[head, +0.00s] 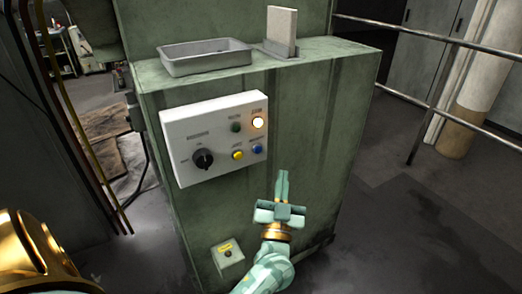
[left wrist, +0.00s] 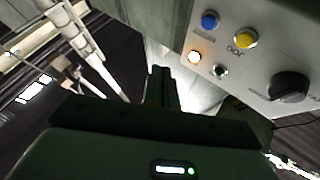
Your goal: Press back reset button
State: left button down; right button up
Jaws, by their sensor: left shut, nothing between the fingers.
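The white control panel (head: 222,170) is on the front of the green machine; it also shows in the left wrist view (left wrist: 262,65). The labels are too small to tell which one is reset. My left gripper (head: 283,180) is shut and empty, below and right of the panel, apart from the buttons. Its shut fingers (left wrist: 162,85) show in the left wrist view. My right gripper is not seen.
A small box with a yellow label (head: 227,258) sits low on the machine front. A grey metal tray (head: 205,64) and a pale block (head: 281,28) in a holder are on its top. A metal railing (head: 430,110) runs at the right.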

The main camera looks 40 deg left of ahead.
aim_at(258, 149)
pick_arm(q)
jog(key=shift+a, duration=0.1)
jog(key=w+a+b, duration=0.1)
jog(key=w+a, duration=0.2)
jog(key=a, duration=0.5)
jog(key=shift+w+b, duration=0.2)
jog(key=shift+b, duration=0.2)
dwell(1.5)
jog(key=shift+w+a, duration=0.15)
jog(key=shift+a, duration=0.2)
